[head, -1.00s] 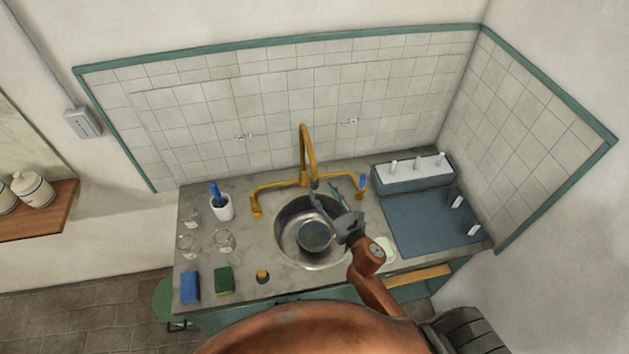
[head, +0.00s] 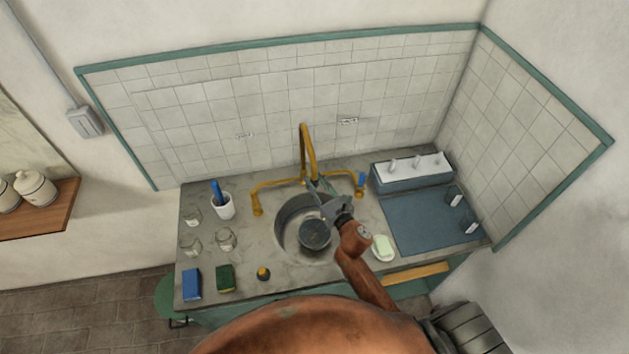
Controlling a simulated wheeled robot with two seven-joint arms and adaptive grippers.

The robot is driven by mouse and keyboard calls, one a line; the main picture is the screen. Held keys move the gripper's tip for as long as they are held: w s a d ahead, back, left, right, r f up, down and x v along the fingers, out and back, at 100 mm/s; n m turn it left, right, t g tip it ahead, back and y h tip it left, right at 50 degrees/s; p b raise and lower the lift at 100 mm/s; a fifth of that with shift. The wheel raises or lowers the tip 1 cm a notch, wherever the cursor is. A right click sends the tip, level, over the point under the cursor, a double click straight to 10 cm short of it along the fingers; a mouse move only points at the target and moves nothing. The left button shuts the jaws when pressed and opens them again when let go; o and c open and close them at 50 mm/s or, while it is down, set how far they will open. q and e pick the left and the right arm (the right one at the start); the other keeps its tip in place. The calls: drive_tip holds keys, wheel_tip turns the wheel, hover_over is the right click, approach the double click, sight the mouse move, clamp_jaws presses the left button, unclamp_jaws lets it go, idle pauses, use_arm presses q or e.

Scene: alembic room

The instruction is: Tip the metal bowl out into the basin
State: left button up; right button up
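The metal bowl (head: 315,234) shows as a dark round shape with a paler rim, low inside the round metal basin (head: 287,235). My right gripper (head: 319,200) is over the right part of the basin, just above and behind the bowl in the picture. Its fingers look spread apart, with nothing clearly between them. I cannot tell whether a finger touches the bowl's rim. The bowl's contents are too small to make out. My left gripper is not in view.
A brass tap (head: 303,150) arches over the basin's back edge. A soap dish (head: 382,248) lies right of my wrist, by a blue mat (head: 425,222). Glass jars (head: 225,238), a white cup (head: 224,207), a blue sponge (head: 192,284) and a green sponge (head: 226,278) stand left.

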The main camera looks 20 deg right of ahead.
clamp_jaws()
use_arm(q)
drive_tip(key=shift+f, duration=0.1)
use_arm(e)
drive_tip(key=shift+a, duration=0.15)
